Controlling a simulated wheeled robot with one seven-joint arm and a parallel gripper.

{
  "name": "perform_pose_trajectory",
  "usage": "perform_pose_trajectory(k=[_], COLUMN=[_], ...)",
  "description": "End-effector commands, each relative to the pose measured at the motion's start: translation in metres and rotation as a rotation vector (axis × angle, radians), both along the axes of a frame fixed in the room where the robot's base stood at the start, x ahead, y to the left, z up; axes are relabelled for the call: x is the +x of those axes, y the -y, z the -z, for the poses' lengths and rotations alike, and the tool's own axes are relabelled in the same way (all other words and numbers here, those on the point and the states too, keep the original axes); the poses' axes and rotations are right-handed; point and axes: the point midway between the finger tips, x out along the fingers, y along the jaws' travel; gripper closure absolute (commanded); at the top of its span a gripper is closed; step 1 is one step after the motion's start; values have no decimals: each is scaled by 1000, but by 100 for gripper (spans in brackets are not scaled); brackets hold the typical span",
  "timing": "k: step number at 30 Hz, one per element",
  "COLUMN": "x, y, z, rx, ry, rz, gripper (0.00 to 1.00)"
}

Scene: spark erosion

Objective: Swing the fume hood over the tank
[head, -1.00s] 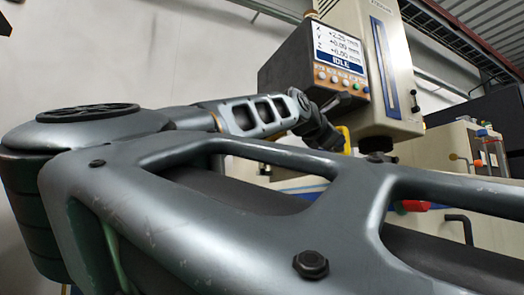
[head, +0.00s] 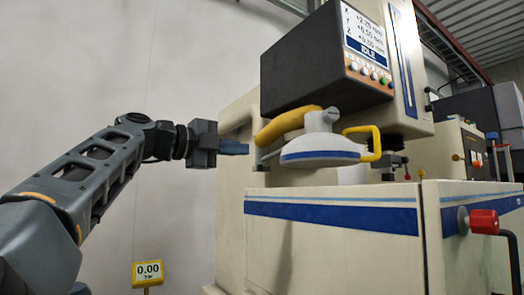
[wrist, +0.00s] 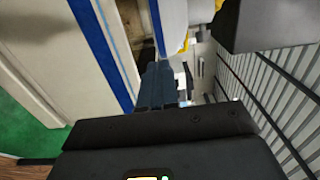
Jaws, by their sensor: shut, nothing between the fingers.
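The fume hood (head: 320,150) is a white dome with a blue band, a yellow hose (head: 285,126) at its left and a yellow handle (head: 375,145) at its right. In the head view it shows above the top edge of the cream tank (head: 330,255), which has a blue stripe. How far it lies over the tank in depth I cannot tell. My gripper (head: 238,148) is shut and empty, left of the hood and apart from it. In the wrist view my gripper (wrist: 155,85) points toward the hood's blue-and-white rim (wrist: 172,22).
The dark control box (head: 325,65) with its IDLE screen hangs above the hood. The machine head (head: 405,75) stands right of it. A red-knobbed handle (head: 482,222) sticks out at the tank's front right. A yellow gauge (head: 147,273) stands at lower left. Open space lies left of the tank.

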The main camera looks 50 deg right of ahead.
Motion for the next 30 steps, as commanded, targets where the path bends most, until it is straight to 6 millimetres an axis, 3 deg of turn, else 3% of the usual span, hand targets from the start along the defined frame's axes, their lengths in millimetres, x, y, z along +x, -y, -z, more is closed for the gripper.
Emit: perform_pose_trajectory(k=[18,24,30], x=[-24,-29,-30], y=[107,128,134], z=[-2,-1,0], rx=[0,1,0], ry=[4,5,5], rz=[2,1,-1], gripper=[100,100,100])
